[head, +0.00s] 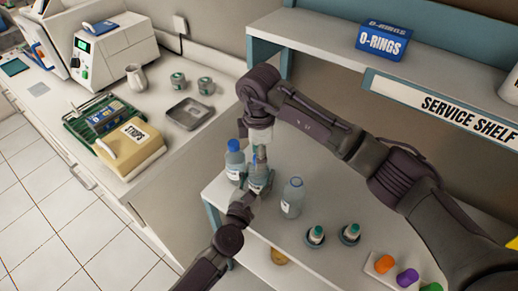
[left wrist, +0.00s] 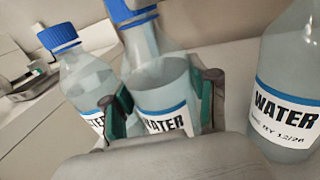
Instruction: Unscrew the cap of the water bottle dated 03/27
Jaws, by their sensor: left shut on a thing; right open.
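Three clear water bottles with WATER labels stand in a row on the white table. The middle bottle (head: 258,186) is between my left gripper's (head: 248,200) green-padded fingers, which also show in the left wrist view (left wrist: 160,105); its blue cap (left wrist: 130,8) is on, and its date is hidden. My right gripper (head: 260,152) is open, pointing down right above this bottle; whether it touches the cap I cannot tell. The left bottle (head: 234,165) has a blue cap (left wrist: 62,36). The right bottle (head: 292,198) reads 12/26 on its label (left wrist: 285,115).
Two green-topped containers (head: 315,236), (head: 350,234) and a block of coloured caps (head: 383,265) are at the table's front right. A service shelf (head: 460,118) with an O-RINGS box (head: 384,40) is behind. A counter with a metal tray (head: 187,113) lies left.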

